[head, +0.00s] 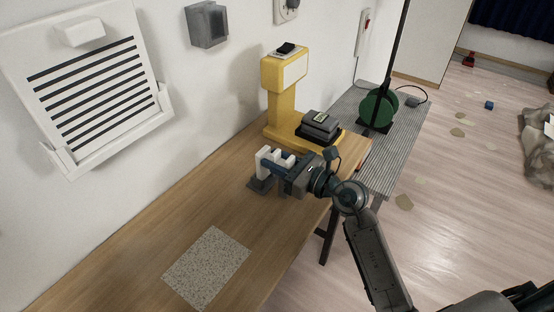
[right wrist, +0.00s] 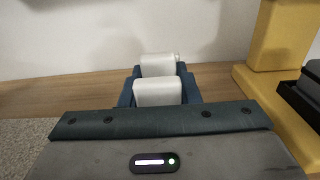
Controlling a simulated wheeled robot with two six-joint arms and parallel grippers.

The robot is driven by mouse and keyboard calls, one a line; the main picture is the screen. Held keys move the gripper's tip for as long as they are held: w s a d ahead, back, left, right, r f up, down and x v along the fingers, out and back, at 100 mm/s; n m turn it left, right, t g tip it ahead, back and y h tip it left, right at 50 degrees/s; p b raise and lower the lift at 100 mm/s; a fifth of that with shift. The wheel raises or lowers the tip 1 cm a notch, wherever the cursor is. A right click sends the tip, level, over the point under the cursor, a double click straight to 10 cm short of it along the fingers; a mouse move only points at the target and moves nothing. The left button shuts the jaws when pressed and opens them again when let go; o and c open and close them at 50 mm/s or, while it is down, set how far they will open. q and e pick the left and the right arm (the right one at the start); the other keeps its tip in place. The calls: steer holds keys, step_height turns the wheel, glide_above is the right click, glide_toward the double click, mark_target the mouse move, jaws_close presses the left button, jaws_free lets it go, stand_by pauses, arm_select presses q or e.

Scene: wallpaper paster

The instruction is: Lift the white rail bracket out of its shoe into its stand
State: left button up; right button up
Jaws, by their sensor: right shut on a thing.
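The white rail bracket (head: 263,158) is at the far edge of my right gripper (head: 277,168), above the wooden table. In the right wrist view, two white blocks of the bracket (right wrist: 155,92) show between the dark blue fingers of the right gripper (right wrist: 160,80), which is shut on it. A dark grey flat piece (head: 261,185), which looks like the shoe, lies on the table just below the bracket. Whether the bracket still touches it is hidden. I cannot tell which thing is the stand. My left gripper is not in view.
A yellow machine (head: 283,100) with a dark grey block (head: 319,125) on its foot stands behind the gripper. A speckled mat (head: 207,268) lies nearer on the wooden table (head: 130,245). A green reel (head: 378,108) stands on a grey ribbed surface. A white slatted panel (head: 90,80) hangs on the wall.

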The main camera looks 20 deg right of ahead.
steer(key=shift+f+b, duration=0.3)
steer(key=shift+f, duration=0.2)
steer(key=o, duration=1.1)
steer(key=b+v, duration=0.1)
steer(key=v, duration=0.8)
steer(key=shift+s+d, duration=0.15)
steer(key=shift+d, duration=0.05)
steer(key=shift+s+d, duration=0.35)
steer(key=shift+s, duration=0.2)
